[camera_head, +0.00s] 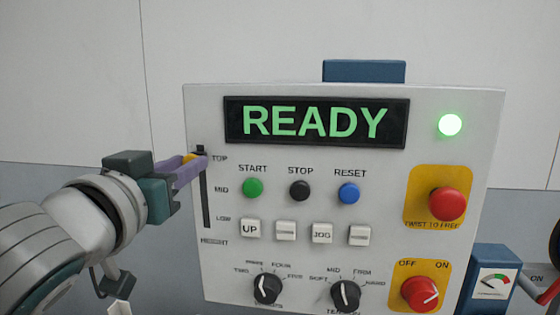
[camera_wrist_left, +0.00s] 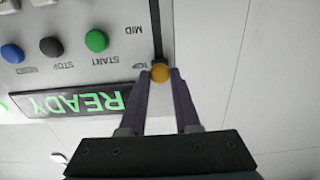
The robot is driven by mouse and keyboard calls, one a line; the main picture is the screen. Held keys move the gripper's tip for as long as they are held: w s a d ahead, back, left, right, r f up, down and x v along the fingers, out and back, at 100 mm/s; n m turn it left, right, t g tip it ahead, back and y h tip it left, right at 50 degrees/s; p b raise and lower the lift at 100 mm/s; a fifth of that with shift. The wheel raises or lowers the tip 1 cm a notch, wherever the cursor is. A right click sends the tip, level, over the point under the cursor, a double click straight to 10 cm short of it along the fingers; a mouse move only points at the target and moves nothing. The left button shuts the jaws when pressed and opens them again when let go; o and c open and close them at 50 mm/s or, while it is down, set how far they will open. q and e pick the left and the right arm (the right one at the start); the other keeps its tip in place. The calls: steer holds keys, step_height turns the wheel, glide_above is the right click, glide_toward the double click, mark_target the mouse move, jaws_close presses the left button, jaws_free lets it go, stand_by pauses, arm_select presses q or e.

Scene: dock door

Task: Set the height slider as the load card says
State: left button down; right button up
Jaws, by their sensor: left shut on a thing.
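The height slider is a dark vertical slot (camera_head: 206,200) at the left of the control panel (camera_head: 300,275), marked TOP, MID and LOW. Its yellow knob (camera_head: 190,158) is at the TOP mark. My left gripper (camera_head: 196,160) is shut on the knob. The left wrist view shows the round yellow knob (camera_wrist_left: 160,72) between my two purple fingertips. The load card is not in view. My right gripper is not in view.
The display (camera_head: 316,122) reads READY and a green lamp (camera_head: 450,125) is lit. START, STOP and RESET buttons (camera_head: 300,190) sit right of the slider. Red knobs on yellow plates (camera_head: 447,203) are at the right. A gauge box (camera_head: 493,275) stands beside the panel.

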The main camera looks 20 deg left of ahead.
arm_select(q)
steer(key=shift+r+t, duration=0.3)
steer(key=c, duration=0.9)
jaws_free()
steer(key=shift+o, duration=1.3)
steer(key=shift+f, duration=0.1)
steer(key=b+v, duration=0.3)
steer(key=v, duration=0.7)
